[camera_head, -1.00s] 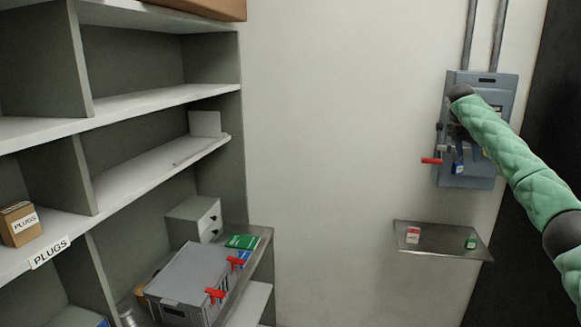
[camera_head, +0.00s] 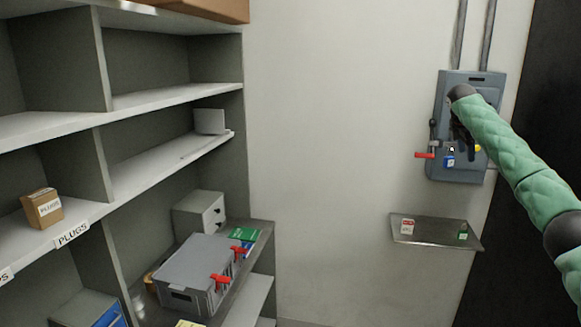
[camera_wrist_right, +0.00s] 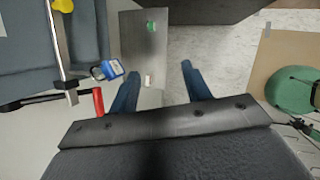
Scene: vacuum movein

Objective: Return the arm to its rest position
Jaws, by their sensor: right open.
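My right arm reaches in from the right in the head view, and its gripper (camera_head: 460,128) is in front of the grey electrical box (camera_head: 472,84), partly hidden behind the dark wrist. In the right wrist view the two blue fingers (camera_wrist_right: 160,88) are spread apart with nothing between them. A blue padlock (camera_head: 449,162) hangs at the box beside a red handle (camera_head: 424,155). In the wrist view the padlock (camera_wrist_right: 110,69) and red handle (camera_wrist_right: 98,102) lie left of the fingers, apart from them. My left gripper is not in view.
A small metal wall shelf (camera_head: 436,240) below the box holds a red-and-white item (camera_head: 408,226) and a green item (camera_head: 463,232). Shelving at left holds a grey case (camera_head: 195,270) with red handles and a plugs box (camera_head: 42,208). The wall between is clear.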

